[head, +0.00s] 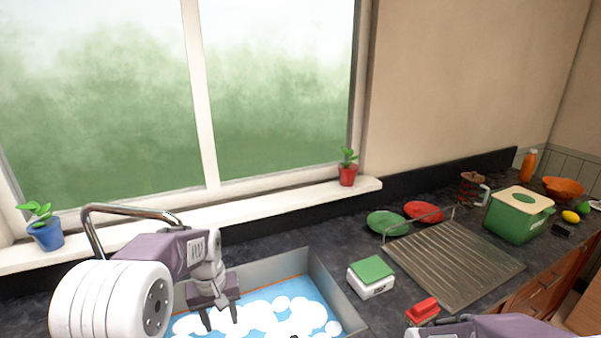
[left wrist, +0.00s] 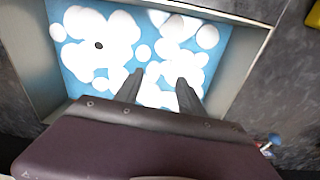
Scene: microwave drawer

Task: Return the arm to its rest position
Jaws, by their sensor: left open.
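My left arm comes in from the left in the head view, with its gripper (head: 219,318) over the sink (head: 322,278). The fingers point down and are apart, with nothing between them. In the left wrist view the same gripper (left wrist: 160,88) shows two dark fingers spread above the foamy blue water. A small dark spot (left wrist: 99,45) shows among the foam; I cannot tell what it is. Part of my right arm (head: 490,327) shows at the bottom right edge of the head view, and its gripper is not visible.
A curved metal faucet (head: 130,212) stands behind my left arm. Right of the sink are a green-topped white box (head: 371,277), a red item (head: 422,309) and a ridged drainer (head: 455,262) with green and red plates. A blue pot (head: 46,234) and red pot (head: 347,175) stand on the sill.

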